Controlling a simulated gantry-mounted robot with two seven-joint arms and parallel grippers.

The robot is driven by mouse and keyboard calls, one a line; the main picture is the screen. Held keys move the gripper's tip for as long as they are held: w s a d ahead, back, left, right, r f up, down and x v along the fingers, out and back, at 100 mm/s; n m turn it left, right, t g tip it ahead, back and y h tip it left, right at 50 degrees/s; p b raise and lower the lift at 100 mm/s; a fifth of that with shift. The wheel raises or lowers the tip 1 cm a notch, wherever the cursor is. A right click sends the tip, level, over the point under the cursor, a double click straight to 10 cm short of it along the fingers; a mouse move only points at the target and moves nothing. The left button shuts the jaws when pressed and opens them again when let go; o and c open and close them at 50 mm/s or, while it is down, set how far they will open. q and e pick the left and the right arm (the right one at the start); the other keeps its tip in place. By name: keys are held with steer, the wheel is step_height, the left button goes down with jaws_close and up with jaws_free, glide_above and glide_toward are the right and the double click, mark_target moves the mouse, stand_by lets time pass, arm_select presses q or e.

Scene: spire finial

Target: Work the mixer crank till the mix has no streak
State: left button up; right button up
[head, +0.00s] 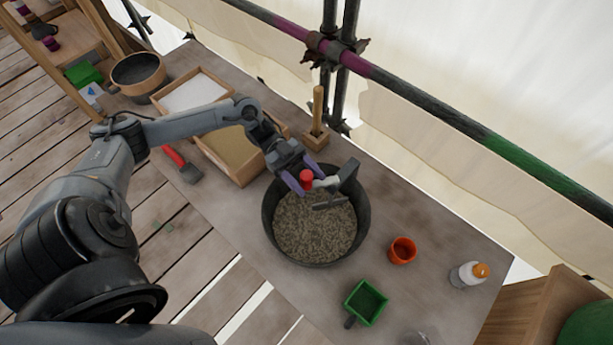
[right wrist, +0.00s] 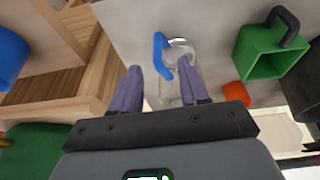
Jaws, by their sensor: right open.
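The mixer tub (head: 267,222) is a dark round bucket on the bench, holding a coarse grey-brown mix (head: 313,230) with a mottled surface. A crank with a red knob (head: 306,177) and a grey arm and paddle (head: 331,200) sits over its far side. My left gripper (head: 308,183) is at the crank, with its purple fingers on either side of the red knob. Whether they press on it is not clear. My right gripper (right wrist: 160,85) shows in the right wrist view, open and empty, above a clear vessel with a blue part (right wrist: 161,54).
Left of the tub are a wooden sand box (head: 247,177), a box of white powder (head: 163,101) and a red-handled tool (head: 174,155). A green scoop (head: 367,303), orange cup (head: 402,250) and capped bottle (head: 466,274) stand right. Scaffold poles (head: 440,110) run behind.

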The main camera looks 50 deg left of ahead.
arm_select(q)
steer(key=shift+a+f+b, duration=0.15)
steer(key=shift+a+b, duration=0.2)
steer(key=shift+a, duration=0.3)
arm_select(e)
step_height(320, 180, down, 6)
steer(key=b, duration=0.5)
steer(key=shift+f+b, duration=0.25)
steer(key=shift+b, duration=0.15)
steer(key=shift+d+f+b, duration=0.1)
steer(key=shift+f+b, duration=0.5)
steer(key=shift+f, duration=0.05)
arm_select(q)
steer(key=a, duration=0.9)
steer(key=shift+s+a+b, duration=0.2)
steer(key=shift+a+b, duration=0.05)
steer(key=shift+b, duration=0.1)
arm_select(e)
steer(key=shift+f, duration=0.3)
arm_select(q)
steer(key=shift+r, duration=0.25)
arm_select(e)
steer(key=shift+r, duration=0.1)
